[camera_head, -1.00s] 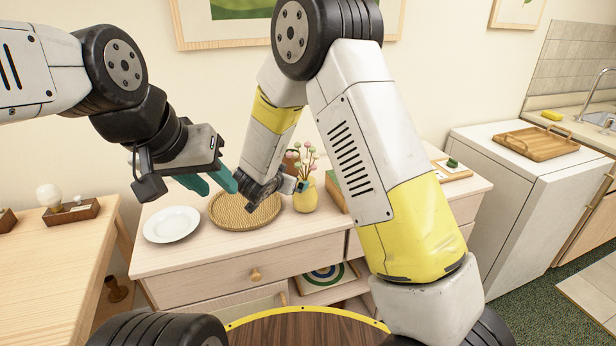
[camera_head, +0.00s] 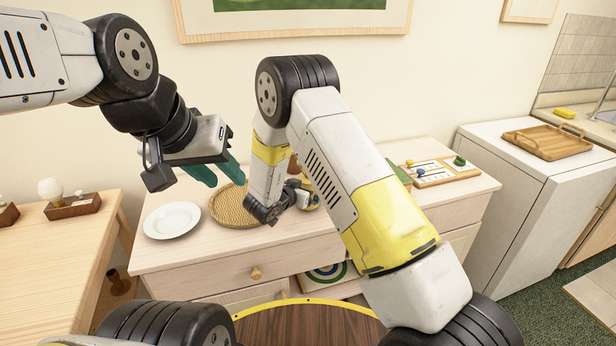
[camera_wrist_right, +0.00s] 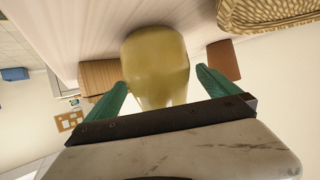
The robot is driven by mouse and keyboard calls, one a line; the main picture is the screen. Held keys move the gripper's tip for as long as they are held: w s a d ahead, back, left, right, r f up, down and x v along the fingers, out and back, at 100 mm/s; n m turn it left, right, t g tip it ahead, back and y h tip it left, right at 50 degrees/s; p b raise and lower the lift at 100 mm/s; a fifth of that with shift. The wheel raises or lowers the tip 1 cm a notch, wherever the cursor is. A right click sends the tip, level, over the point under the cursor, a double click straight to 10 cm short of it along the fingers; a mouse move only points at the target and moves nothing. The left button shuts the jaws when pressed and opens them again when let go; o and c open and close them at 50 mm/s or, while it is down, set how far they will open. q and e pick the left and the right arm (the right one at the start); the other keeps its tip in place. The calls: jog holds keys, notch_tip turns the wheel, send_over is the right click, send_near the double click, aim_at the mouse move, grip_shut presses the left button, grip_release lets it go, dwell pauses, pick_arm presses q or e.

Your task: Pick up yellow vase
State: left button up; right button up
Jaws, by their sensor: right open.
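The yellow vase (camera_wrist_right: 155,62) fills the middle of the right wrist view, which shows the scene upside down. My right gripper (camera_wrist_right: 162,82) is open, with one green finger on each side of the vase. I see no clear contact. In the head view the vase (camera_head: 313,202) is almost wholly hidden behind my right arm, on the wooden dresser (camera_head: 190,262); its flowers are hidden too. My left gripper (camera_head: 217,174) is empty above the dresser's left part, its green fingers apart.
A white plate (camera_head: 172,220) and a round woven tray (camera_head: 229,207) lie left of the vase. A reddish-brown object (camera_wrist_right: 223,60) and a wooden box (camera_wrist_right: 99,76) stand near it. A board with coloured pieces (camera_head: 440,172) lies on the dresser's right.

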jog(key=shift+w+f, duration=0.1)
jog(key=c, duration=1.9)
jog(key=shift+c, duration=0.3)
jog(key=shift+d+r, duration=0.1)
jog(key=shift+r, duration=0.1)
